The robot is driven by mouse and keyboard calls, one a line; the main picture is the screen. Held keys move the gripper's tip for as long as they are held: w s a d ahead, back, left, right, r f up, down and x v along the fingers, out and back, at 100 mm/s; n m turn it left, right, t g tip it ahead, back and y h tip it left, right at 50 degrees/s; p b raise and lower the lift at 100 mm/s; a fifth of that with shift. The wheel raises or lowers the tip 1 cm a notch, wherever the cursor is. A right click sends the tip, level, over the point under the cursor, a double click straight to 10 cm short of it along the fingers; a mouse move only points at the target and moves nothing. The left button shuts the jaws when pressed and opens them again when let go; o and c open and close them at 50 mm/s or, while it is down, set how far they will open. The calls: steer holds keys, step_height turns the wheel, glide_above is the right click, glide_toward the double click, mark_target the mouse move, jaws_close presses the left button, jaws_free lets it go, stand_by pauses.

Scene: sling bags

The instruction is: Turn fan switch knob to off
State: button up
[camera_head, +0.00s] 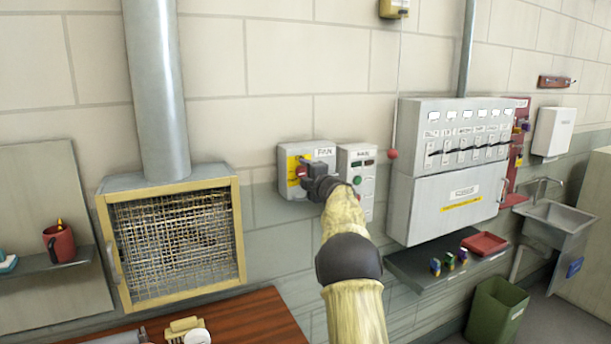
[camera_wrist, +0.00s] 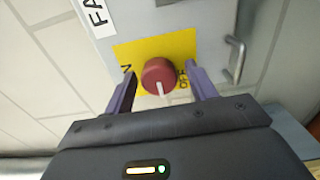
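The grey fan switch box (camera_head: 291,153), labelled FAN, is on the wall in the head view. Its round red knob (camera_wrist: 158,74) sits on a yellow plate (camera_wrist: 184,45) in the wrist view; a bit of the red knob (camera_head: 301,171) also shows in the head view. The knob's white mark points down in the wrist view. The OFF lettering is to its right and the partly hidden ON lettering to its left. My gripper (camera_wrist: 160,76) is open, with one finger on each side of the knob and small gaps visible. In the head view my gripper (camera_head: 307,175) is at the box front.
A control box (camera_head: 352,155) with a green button is just right of the fan box. A caged fan housing (camera_head: 106,228) is at left. A large switch panel (camera_head: 413,190) and a hanging red pull ball (camera_head: 392,154) are at right. A metal handle (camera_wrist: 236,58) sits near the right finger.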

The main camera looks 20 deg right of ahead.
stand_by(0.3)
steer(key=s+b, duration=0.7)
steer(key=s, duration=1)
steer(key=shift+s+d, duration=0.2)
steer(key=shift+d, duration=0.1)
steer(key=s+a+f+m+g+h+p, duration=0.2)
steer(key=s+a+f+m+g, duration=0.15)
steer(key=a+f+m, duration=0.35)
steer(key=s+a+f+m+g+h+p, duration=0.1)
steer(key=s+a+f+m+g, duration=0.35)
steer(key=f, duration=0.45)
steer(key=s+a+f+m+g, duration=0.2)
steer(key=s+a+f, duration=0.2)
steer(key=s, duration=0.3)
steer(key=s+a+f+m+g+y+p, duration=0.1)
steer(key=s+a+f+m+g, duration=0.1)
steer(key=s, duration=0.6)
steer(key=s+a+f+m+g+y+p, duration=0.1)
steer(key=s+a+f+m+g, duration=0.2)
steer(key=s+a+f, duration=0.4)
steer(key=shift+s, duration=0.4)
